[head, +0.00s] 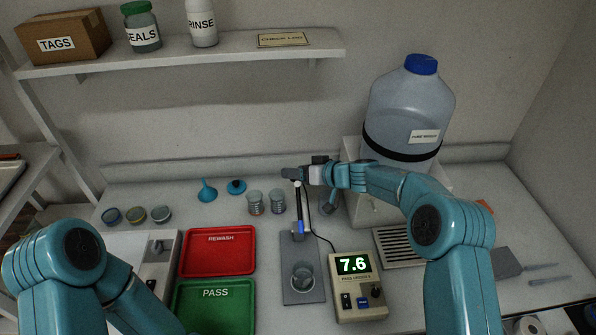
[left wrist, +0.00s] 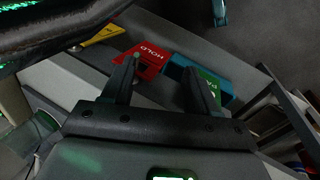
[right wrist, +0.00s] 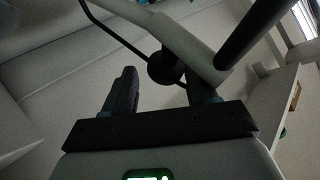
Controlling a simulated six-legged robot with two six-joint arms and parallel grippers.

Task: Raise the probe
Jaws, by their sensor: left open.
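The probe (head: 298,229), dark with a blue band, hangs from a slim stand arm above a grey base plate (head: 301,255). A clear beaker (head: 302,279) stands on the plate in front of it. My right gripper (head: 293,173) is at the top of the stand. In the right wrist view its fingers (right wrist: 162,98) are apart, with a pale stand arm and round black knob (right wrist: 163,68) at or beyond them; contact cannot be told. My left gripper is outside the head view; in the left wrist view it (left wrist: 162,82) is open and empty.
The meter (head: 356,290) reads 7.6 beside the plate, its cable running to the stand. Red REWASH (head: 217,267) and green PASS (head: 212,312) trays lie left. Small cups (head: 256,209) stand behind. A large water jug (head: 412,100) stands behind my right arm.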

